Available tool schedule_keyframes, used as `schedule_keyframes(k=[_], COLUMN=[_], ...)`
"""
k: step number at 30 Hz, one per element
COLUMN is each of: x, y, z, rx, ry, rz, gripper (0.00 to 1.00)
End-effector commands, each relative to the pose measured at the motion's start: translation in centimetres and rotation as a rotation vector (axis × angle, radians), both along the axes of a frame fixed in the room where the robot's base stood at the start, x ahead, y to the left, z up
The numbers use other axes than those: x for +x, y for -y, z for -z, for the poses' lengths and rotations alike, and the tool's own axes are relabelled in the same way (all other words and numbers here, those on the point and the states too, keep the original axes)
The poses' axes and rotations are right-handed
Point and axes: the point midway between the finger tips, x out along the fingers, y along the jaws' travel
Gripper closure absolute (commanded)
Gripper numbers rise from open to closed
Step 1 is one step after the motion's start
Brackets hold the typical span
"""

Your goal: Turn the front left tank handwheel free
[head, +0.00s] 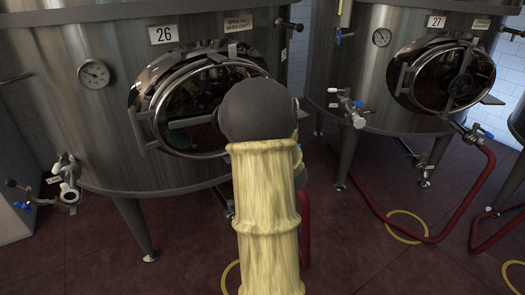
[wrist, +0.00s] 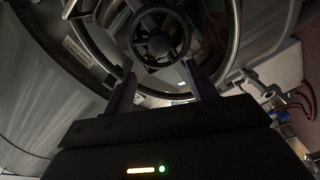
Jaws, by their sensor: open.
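Tank 26 (head: 110,130) is a large steel tank at the left of the head view. Its oval manway door (head: 180,122) has a dark face in a bright ring, and my arm covers its right part. In the wrist view a dark spoked handwheel (wrist: 161,38) with a round hub stands out from the door. My gripper (wrist: 158,82) is open, its two fingers apart and pointing at the lower part of the wheel. Nothing shows between the fingers. I cannot tell whether they touch the rim. In the head view my arm hides the gripper and the handwheel.
Tank 27 (head: 355,75) stands to the right with its own oval door (head: 445,75). A valve (head: 350,105) sticks out between the tanks. A red hose (head: 455,215) lies on the dark red floor. Another valve (head: 68,180) is at the lower left of tank 26.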

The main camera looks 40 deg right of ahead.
Motion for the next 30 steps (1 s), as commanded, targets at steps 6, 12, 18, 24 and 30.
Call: schedule_keyframes(k=[6, 12, 18, 24, 30], x=[-4.4, -7.0, -7.5, -7.5, -7.4], y=[-0.8, -1.4, -1.6, -1.5, -1.5], z=[0.0, 0.0, 0.0, 0.0, 0.0], rx=[0.001, 0.000, 0.001, 0.000, 0.000], ry=[0.001, -0.001, 0.000, 0.000, 0.000], rz=[0.004, 0.003, 0.001, 0.001, 0.001], gripper=[0.43, 0.43, 0.43, 0.43, 0.43])
